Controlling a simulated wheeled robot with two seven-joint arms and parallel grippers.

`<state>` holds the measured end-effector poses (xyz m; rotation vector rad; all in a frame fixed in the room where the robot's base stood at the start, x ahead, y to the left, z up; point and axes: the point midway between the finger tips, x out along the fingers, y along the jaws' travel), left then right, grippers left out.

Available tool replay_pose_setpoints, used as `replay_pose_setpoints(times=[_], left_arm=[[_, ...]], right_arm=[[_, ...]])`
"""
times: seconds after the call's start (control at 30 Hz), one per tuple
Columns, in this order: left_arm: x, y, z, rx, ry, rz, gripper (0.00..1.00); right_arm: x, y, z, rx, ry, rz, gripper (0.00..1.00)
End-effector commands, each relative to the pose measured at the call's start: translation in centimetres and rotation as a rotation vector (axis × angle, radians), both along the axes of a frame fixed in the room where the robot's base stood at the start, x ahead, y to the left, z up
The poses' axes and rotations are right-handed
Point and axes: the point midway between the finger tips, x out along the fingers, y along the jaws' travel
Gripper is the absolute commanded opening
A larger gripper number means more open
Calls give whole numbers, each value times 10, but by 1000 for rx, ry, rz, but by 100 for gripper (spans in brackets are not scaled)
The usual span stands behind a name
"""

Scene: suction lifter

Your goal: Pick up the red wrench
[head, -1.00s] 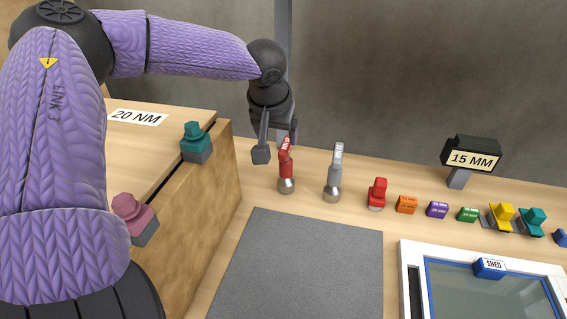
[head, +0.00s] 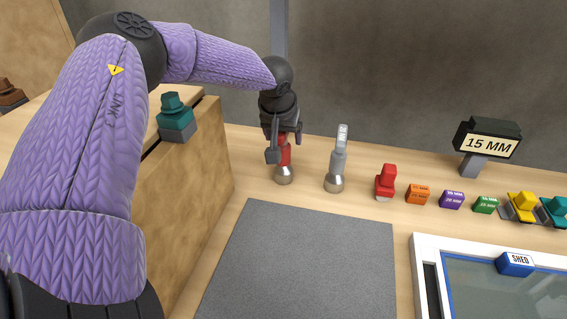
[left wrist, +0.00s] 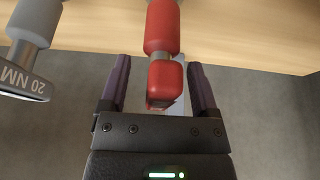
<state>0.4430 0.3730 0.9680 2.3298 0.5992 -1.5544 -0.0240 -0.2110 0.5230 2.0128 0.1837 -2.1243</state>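The red wrench (head: 285,158) stands upright on its silver round base on the wooden bench, left of the grey wrench (head: 337,165). My left gripper (head: 285,145) is at its upper part and hides the top of it in the head view. In the left wrist view the red wrench (left wrist: 164,82) reaches in between the two purple-lined fingers of the left gripper (left wrist: 160,68). There is a visible gap on both sides, so the gripper is open around it. My right gripper is in neither view.
The grey wrench, which also shows in the left wrist view (left wrist: 28,45), stands close beside the red one. A red part (head: 385,183) and several coloured blocks line the bench to the right. A wooden box (head: 190,190) stands left. A grey mat (head: 300,265) lies clear in front.

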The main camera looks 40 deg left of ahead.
Motion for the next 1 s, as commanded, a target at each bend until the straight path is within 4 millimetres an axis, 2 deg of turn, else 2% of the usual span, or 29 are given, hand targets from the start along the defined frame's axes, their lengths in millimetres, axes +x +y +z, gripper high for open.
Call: replay_pose_setpoints(times=[0.03, 0.07, 0.37, 0.8, 0.87, 1.0], left_arm=[[0, 0, 0, 0, 0, 0, 70], [0, 0, 0, 0, 0, 0, 64], [0, 0, 0, 0, 0, 0, 0], [0, 0, 4, 0, -1, 1, 0], [0, 0, 13, 0, -5, 1, 0], [1, 0, 53, -1, -8, 1, 0]], right_arm=[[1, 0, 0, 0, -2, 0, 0], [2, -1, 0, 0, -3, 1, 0], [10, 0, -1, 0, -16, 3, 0], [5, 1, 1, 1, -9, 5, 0], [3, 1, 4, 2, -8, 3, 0], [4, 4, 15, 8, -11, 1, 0]])
